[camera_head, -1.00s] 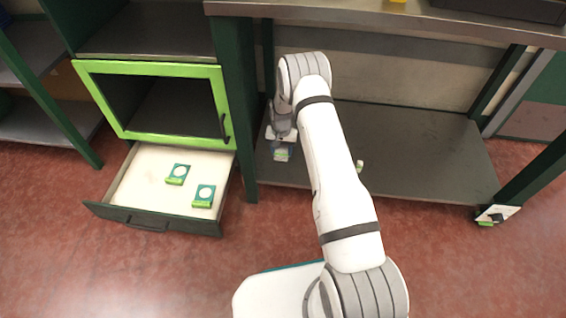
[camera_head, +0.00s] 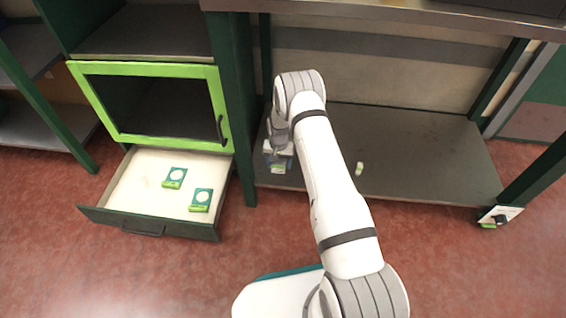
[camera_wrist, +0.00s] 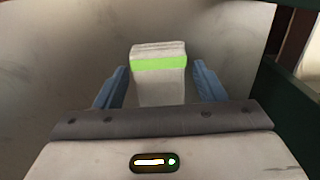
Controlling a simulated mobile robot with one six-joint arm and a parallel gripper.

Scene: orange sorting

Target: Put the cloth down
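The cloth (camera_wrist: 160,88) looks like a folded pale grey block with a bright green band. In the wrist view it lies between the two blue fingers of my gripper (camera_wrist: 160,86). A narrow gap shows on each side of it, so the fingers look open around it. In the head view my gripper (camera_head: 279,163) is low over the left end of the lower shelf (camera_head: 420,150), close to its surface. The cloth is mostly hidden there by the gripper, and whether it rests fully on the shelf is hard to tell.
A small white and green item (camera_head: 359,169) lies on the shelf right of my arm. A dark green post (camera_head: 240,110) stands just left of my gripper. An open drawer (camera_head: 130,208) holds two green items. The shelf's right half is clear.

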